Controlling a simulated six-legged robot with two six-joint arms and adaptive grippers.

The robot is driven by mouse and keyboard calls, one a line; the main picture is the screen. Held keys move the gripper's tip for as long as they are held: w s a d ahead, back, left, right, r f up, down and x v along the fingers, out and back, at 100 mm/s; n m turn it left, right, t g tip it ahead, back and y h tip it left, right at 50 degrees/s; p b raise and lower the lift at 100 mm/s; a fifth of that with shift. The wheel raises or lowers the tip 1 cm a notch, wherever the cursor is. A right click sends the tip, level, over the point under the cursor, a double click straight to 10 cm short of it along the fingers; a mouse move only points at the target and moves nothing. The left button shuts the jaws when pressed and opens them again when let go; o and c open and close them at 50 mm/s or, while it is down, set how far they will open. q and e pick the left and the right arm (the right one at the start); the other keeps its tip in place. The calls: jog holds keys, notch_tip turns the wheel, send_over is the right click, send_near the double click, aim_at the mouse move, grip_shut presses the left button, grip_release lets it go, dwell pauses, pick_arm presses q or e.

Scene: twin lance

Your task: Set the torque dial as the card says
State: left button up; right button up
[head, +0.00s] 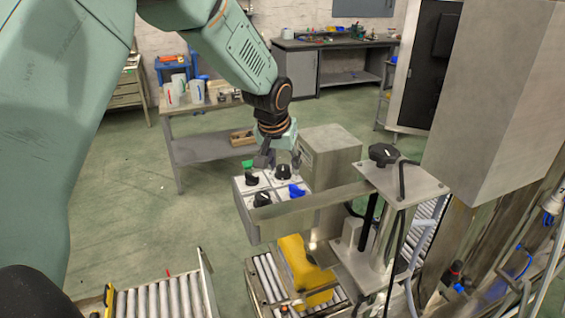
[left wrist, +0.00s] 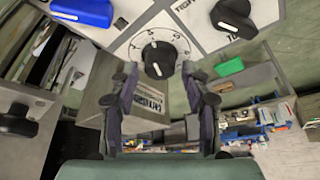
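A panel with several knobs (head: 276,205) stands below my left gripper (head: 280,160). In the left wrist view, a black dial (left wrist: 158,58) with a white pointer mark sits on a white plate with a numbered scale. The open fingers of my left gripper (left wrist: 160,75) are on either side of this dial, with gaps visible. The same dial shows in the head view (head: 283,173). I cannot make out a setting card. My right gripper is not in view.
Near the dial are a blue knob (head: 297,190), a green knob (head: 247,165) and other black knobs (head: 262,199). A grey metal box (head: 332,150) stands right behind the panel. A post with a black knob (head: 383,153) and roller conveyors (head: 155,298) are nearby.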

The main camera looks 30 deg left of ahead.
pick_arm(q)
jog(key=shift+o, duration=0.2)
jog(key=shift+s, duration=0.15)
jog(key=v, duration=1.1)
jog(key=shift+r, duration=0.4)
jog(key=shift+s, duration=0.2)
